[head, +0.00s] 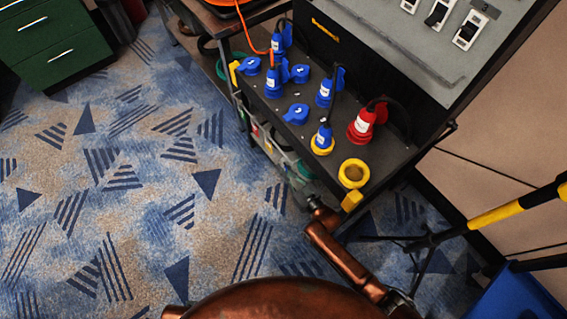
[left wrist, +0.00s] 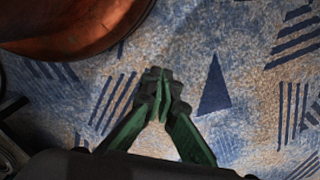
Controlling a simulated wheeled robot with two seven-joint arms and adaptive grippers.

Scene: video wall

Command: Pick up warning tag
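I cannot make out a warning tag for certain in either view. A small orange-yellow label (head: 325,26) is on the dark panel behind the plugs. My right arm's copper links reach up from the bottom toward the cart's front edge. My right gripper (head: 303,170) is small and partly hidden by the shelf side, and its fingers are unclear. My left gripper (left wrist: 162,92) shows in the left wrist view with its green fingers together, nothing visible between them, above the carpet. It is out of the head view.
The black cart (head: 262,116) carries blue plugs (head: 324,92), a red plug (head: 361,126) and a yellow-ringed socket (head: 354,173). A yellow-and-black pole (head: 497,213) and a blue bin (head: 513,293) stand at right. A green cabinet (head: 55,49) is at upper left. Patterned carpet (head: 140,190) is clear at left.

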